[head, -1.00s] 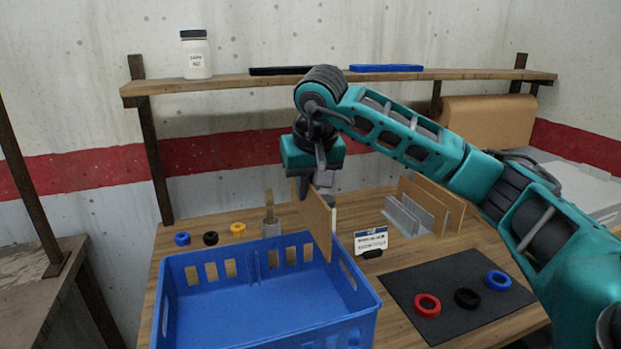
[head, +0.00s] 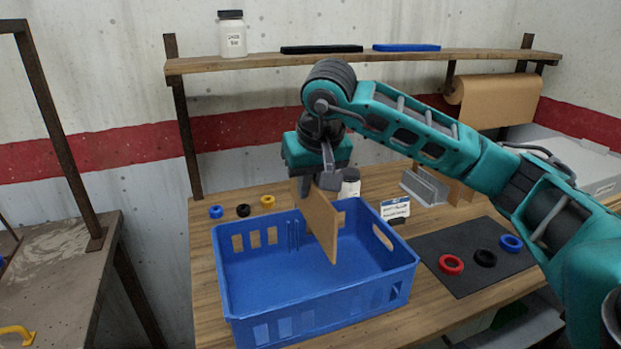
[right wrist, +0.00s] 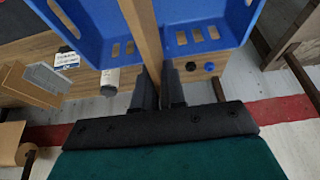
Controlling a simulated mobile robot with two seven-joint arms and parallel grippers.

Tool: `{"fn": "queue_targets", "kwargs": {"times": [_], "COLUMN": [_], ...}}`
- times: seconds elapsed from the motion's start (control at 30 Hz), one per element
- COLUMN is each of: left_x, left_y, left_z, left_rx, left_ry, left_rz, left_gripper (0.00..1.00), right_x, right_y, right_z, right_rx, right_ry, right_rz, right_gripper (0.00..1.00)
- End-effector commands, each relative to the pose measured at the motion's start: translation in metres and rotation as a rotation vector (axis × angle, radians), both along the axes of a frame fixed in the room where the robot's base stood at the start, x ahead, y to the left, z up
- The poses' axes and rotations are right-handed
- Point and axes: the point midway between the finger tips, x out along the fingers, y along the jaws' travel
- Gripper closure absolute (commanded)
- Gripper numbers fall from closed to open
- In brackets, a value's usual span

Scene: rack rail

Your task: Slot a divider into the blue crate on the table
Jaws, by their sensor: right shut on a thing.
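The blue crate (head: 300,300) stands on the wooden table, open at the top and empty where I can see its floor. Slim upright ribs show on its far inner wall. My right gripper (head: 318,186) is shut on a thin brown divider (head: 318,222). The divider hangs upright over the crate, towards its right half; I cannot tell how far its lower edge is above the floor. In the right wrist view the divider (right wrist: 142,30) sticks out from between the fingers (right wrist: 160,88) across the crate (right wrist: 205,25). My left gripper is not in view.
Right of the crate are a label card (head: 395,208), grey and brown panels in a stand (head: 425,186), and a dark mat (head: 462,275) with rings. A white jar (head: 349,184) stands behind the crate. A shelf (head: 390,60) runs above.

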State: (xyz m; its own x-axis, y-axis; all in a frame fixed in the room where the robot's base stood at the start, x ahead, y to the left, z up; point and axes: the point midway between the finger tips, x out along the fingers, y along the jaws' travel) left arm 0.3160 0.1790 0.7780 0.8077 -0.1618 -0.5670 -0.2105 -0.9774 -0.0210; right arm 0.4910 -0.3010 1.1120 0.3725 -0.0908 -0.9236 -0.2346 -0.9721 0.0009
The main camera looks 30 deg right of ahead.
Motion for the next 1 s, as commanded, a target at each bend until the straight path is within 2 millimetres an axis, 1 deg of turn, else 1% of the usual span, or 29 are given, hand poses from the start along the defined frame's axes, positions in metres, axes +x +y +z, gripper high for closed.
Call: {"fn": "queue_targets", "kwargs": {"times": [0.17,0.37,0.8,1.0], "left_x": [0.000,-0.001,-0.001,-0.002], "left_y": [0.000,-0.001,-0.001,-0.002], "left_z": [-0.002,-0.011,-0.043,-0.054], "left_rx": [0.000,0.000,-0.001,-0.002], "left_ry": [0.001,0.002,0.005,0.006], "left_rz": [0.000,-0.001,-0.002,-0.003], "left_gripper": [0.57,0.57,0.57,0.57], "right_x": [-0.001,-0.001,-0.001,0.000], "right_y": [0.001,0.001,0.000,0.000], "right_z": [-0.003,-0.015,-0.059,-0.073], "right_rx": [0.001,0.000,0.000,0.001], "right_ry": [0.000,0.001,0.001,0.000], "right_rz": [0.001,0.001,0.001,0.001], "right_gripper": [1.00,1.00,1.00,1.00]}}
